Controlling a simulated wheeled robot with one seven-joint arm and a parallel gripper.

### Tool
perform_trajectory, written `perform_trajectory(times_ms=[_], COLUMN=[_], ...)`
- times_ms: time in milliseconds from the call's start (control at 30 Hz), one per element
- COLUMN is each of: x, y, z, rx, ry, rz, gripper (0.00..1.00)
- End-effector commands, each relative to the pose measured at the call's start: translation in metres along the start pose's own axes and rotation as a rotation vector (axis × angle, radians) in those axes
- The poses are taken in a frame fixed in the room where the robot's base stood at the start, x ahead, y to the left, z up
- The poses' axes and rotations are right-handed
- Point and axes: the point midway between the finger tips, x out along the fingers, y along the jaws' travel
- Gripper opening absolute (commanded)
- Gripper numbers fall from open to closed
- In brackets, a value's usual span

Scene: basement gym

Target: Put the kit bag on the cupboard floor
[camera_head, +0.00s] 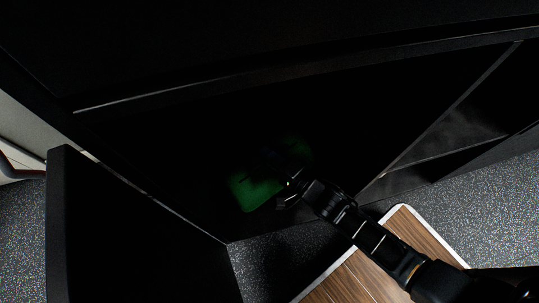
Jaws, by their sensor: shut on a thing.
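The kit bag (253,193) is a dark green shape inside the dark cupboard, low near the front opening. My gripper (284,185) reaches into the cupboard and is shut on the bag at its right side. Part of the bag is lost in shadow and behind the gripper. The cupboard (190,175) is black, and its floor is too dark to tell whether the bag touches it.
An open black cupboard door (130,235) stands at the lower left. The cupboard's top edge (300,70) runs above the arm. A wood-topped surface with a white rim (403,208) lies below my arm. Grey speckled floor (500,205) shows at the right.

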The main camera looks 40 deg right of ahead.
Motion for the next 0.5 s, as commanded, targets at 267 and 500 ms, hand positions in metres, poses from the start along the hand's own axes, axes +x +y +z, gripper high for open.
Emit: perform_trajectory(times_ms=[267,500], x=[0.0006,0.0003], y=[0.0012,0.0017], z=[-0.0001,-0.0002], rx=[0.0,0.0], ry=[0.0,0.0], rz=[-0.002,0.0], gripper=[0.33,0.49])
